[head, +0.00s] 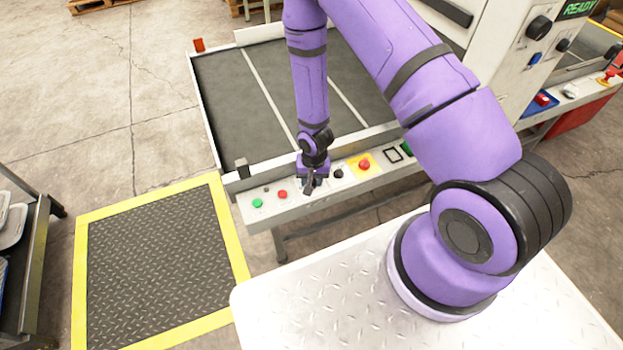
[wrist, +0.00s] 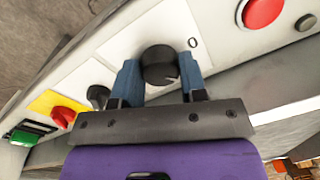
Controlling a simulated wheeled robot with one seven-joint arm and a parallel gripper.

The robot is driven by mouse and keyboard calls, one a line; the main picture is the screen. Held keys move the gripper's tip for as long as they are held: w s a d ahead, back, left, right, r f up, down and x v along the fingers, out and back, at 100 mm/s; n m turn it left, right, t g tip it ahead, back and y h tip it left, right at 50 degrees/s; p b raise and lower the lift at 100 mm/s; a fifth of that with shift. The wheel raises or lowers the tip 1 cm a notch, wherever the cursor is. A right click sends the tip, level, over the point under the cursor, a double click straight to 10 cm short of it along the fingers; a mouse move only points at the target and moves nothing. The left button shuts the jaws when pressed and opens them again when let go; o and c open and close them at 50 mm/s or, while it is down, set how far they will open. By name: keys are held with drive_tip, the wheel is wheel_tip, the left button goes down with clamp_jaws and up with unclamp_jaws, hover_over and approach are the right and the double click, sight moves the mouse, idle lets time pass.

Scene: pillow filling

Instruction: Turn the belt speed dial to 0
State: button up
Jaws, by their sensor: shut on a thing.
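The belt speed dial (wrist: 160,66) is a round black knob on a white plate of the control panel. I cannot make out a pointer mark on the knob. In the head view my gripper (head: 309,187) is down at the panel's front strip and hides the dial.
The control strip (head: 310,203) carries green (head: 257,203) and red (head: 282,194) buttons left of my gripper. The dark belt (head: 235,100) lies behind.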

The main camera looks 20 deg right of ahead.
drive_tip(key=n, duration=0.5)
drive_tip(key=shift+n, duration=0.4)
drive_tip(key=n, duration=0.5)
drive_tip(key=shift+g, duration=0.3)
drive_tip(key=o, duration=0.9)
drive_tip(key=r, duration=1)
drive_tip(key=shift+w+d+r, duration=0.25)
drive_tip(key=shift+d+r, duration=0.05)
drive_tip(key=shift+r, duration=0.1)
